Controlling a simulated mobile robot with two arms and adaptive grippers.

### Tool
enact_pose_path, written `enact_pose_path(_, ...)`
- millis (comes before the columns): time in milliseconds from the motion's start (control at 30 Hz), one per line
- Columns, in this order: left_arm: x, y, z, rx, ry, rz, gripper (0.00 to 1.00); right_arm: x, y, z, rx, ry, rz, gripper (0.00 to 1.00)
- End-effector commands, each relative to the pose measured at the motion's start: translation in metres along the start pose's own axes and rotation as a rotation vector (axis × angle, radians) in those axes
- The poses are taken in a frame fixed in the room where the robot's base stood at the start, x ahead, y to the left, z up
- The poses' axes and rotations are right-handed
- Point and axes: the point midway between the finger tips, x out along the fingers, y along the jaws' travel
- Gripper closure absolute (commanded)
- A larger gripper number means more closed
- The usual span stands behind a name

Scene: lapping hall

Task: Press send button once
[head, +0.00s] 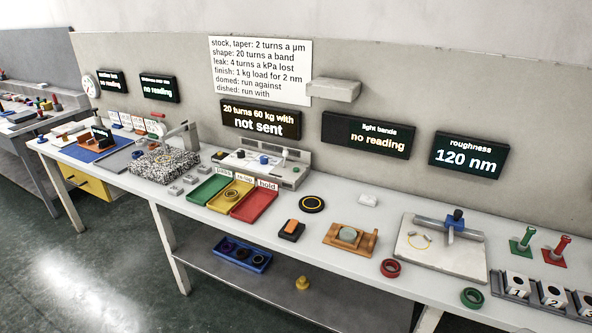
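A black display (261,119) on the back wall reads "20 turns 60 kg with" and "not sent". Below it a pale console (290,177) stands on the bench, with a blue knob (264,160) and several small dark controls. No label marking a send button can be read. A black block with an orange top (291,229) sits further forward on the bench; I cannot tell whether it is the send button. Neither of my grippers shows in the head view.
Green, yellow and red trays (262,206) lie in front of the console. A speckled block (164,161) stands to their left. A shelf (330,302) runs below the bench.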

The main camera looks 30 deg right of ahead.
Motion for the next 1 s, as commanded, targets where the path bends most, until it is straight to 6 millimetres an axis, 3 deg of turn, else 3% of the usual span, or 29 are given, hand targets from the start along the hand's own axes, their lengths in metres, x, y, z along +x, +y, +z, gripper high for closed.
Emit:
enact_pose_path(33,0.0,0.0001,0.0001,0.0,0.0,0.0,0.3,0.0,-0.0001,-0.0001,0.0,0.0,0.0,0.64)
enact_pose_path(200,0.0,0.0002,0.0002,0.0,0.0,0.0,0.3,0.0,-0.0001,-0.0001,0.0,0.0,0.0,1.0)
enact_pose_path(1000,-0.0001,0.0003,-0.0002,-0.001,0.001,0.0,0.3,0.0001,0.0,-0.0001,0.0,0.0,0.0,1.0)
